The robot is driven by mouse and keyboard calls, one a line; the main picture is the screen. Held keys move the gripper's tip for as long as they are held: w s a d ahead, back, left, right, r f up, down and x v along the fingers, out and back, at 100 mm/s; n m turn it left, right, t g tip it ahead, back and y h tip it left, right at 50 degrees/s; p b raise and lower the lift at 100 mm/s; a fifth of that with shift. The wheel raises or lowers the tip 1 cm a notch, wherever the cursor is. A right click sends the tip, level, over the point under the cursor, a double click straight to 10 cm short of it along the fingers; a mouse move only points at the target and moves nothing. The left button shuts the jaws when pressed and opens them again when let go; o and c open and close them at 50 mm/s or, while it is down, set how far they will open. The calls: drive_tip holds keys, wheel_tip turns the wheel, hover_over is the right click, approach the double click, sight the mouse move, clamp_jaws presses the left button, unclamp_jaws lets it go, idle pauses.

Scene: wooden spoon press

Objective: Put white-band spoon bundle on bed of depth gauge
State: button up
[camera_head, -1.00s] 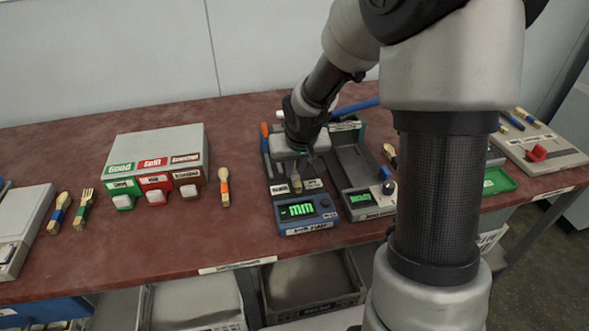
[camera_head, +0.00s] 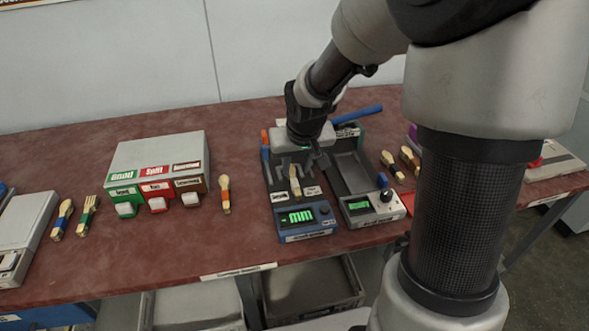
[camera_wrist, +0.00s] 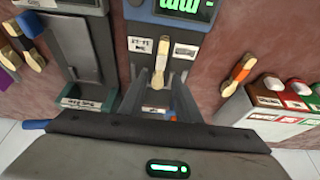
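The white-band spoon bundle (camera_head: 295,182) lies on the bed of the depth gauge (camera_head: 305,217), between two small labels and behind the lit green display. The wrist view shows the pale wooden bundle (camera_wrist: 160,68) and the gauge display (camera_wrist: 185,8) above it. My gripper (camera_head: 297,168) is just behind and above the bundle. In the wrist view its grey fingers (camera_wrist: 160,88) stand apart on either side of the bundle, with gaps showing. Part of the gauge's rear is hidden by my gripper.
A second device (camera_head: 370,207) with a green display stands close on the right. A sorting box (camera_head: 158,160) with green, red and brown labels is at left. An orange-banded spoon bundle (camera_head: 225,195) lies between box and gauge. More bundles (camera_head: 392,168) lie at right.

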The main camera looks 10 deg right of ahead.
drive_tip(key=p+v, duration=0.1)
drive_tip(key=v, duration=0.4)
drive_tip(key=shift+s+r, duration=0.15)
drive_tip(key=shift+r, duration=0.2)
drive_tip(key=shift+r, duration=0.1)
